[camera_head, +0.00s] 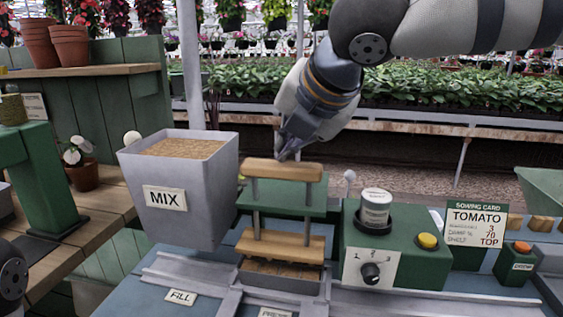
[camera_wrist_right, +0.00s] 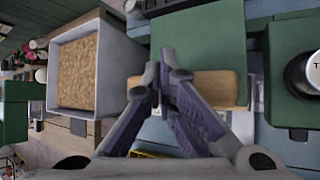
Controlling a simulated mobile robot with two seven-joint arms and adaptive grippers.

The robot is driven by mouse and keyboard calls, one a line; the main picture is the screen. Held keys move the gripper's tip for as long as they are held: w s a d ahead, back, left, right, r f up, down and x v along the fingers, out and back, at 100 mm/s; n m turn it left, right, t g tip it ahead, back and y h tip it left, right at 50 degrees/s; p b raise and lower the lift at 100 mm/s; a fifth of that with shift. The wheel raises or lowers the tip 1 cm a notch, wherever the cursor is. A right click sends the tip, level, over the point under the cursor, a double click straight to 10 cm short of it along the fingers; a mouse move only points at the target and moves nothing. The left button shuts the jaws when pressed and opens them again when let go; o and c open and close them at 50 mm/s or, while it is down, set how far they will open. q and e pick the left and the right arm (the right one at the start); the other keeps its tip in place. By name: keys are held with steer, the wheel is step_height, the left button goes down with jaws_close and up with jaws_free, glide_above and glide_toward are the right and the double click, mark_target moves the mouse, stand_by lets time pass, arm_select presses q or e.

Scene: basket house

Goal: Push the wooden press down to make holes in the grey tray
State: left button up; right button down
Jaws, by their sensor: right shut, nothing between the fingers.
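The wooden press has a top bar (camera_head: 283,169), two grey posts and a lower wooden plate (camera_head: 285,245). My right gripper (camera_head: 286,152) is shut and empty, pointing down just above the top bar. In the right wrist view its fingertips (camera_wrist_right: 167,62) lie over the bar (camera_wrist_right: 210,88); I cannot tell if they touch it. My left gripper is not in view.
A grey MIX hopper (camera_head: 210,190) full of brown mix stands left of the press. Right of it is a green box with a dial (camera_head: 371,274), a tin (camera_head: 376,207) and a yellow button (camera_head: 428,241). A sowing card (camera_head: 477,224) stands farther right.

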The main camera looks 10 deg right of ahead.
mark_target(287, 162)
steer(key=shift+f, duration=1.7)
stand_by(1.1)
steer(key=shift+r, duration=2.3)
steer(key=shift+r, duration=0.1)
steer(key=shift+r, duration=2.45)
